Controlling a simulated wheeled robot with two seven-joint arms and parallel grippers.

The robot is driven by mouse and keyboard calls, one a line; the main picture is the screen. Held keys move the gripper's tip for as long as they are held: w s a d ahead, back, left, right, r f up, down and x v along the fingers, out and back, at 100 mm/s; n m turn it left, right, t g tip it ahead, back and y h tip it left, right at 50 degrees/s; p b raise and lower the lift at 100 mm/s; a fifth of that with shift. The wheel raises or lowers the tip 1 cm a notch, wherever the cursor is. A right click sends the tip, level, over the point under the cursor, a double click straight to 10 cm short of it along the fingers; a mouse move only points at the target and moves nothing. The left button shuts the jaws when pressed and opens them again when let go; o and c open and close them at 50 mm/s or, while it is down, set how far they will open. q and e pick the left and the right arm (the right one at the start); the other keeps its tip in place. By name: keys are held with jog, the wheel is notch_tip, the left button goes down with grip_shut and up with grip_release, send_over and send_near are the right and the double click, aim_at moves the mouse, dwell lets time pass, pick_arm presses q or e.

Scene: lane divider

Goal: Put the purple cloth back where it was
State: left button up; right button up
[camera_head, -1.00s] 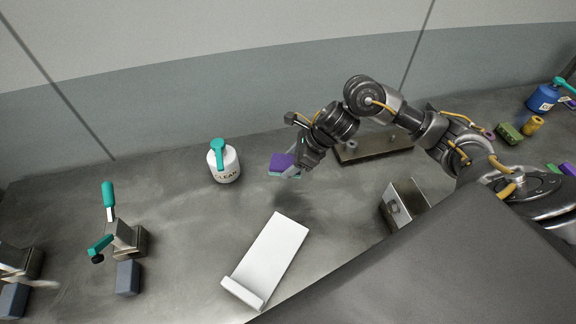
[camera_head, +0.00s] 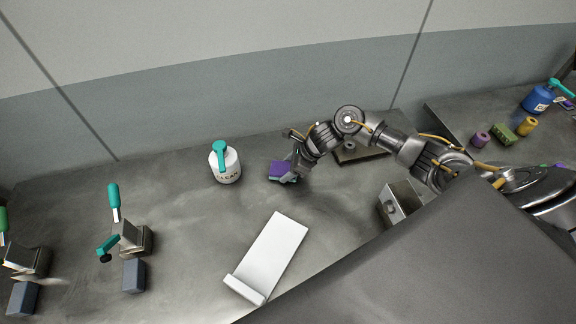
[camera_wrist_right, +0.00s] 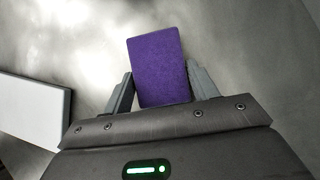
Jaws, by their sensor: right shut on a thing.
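The purple cloth (camera_head: 281,169) is a small flat rectangular pad at the middle of the head view, right of the white bottle. My right gripper (camera_head: 293,175) is shut on it at its right end. The right wrist view also shows the purple cloth (camera_wrist_right: 157,62) between the two fingers of the right gripper (camera_wrist_right: 162,92), sticking out ahead of them. A teal layer shows along its lower edge in the head view. Whether it touches the table, I cannot tell. My left gripper is not in view.
A white bottle with a teal top (camera_head: 226,164) stands just left of the cloth. A white tilted board (camera_head: 272,255) lies in front. Teal-handled clamps (camera_head: 132,237) and grey blocks (camera_head: 134,277) are at left. A metal bracket (camera_head: 401,203) is at right. Bare table lies between the clamps and the board.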

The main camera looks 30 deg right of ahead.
jog(key=shift+f, duration=0.1)
jog(key=shift+f, duration=0.15)
jog(key=o, duration=0.9)
jog(key=shift+r, duration=0.25)
jog(key=shift+d+r, duration=0.1)
jog(key=shift+r, duration=0.05)
jog(key=b+v, duration=0.2)
jog(key=v, duration=0.9)
jog(key=shift+s+d+r, duration=0.15)
jog(key=shift+r, duration=0.15)
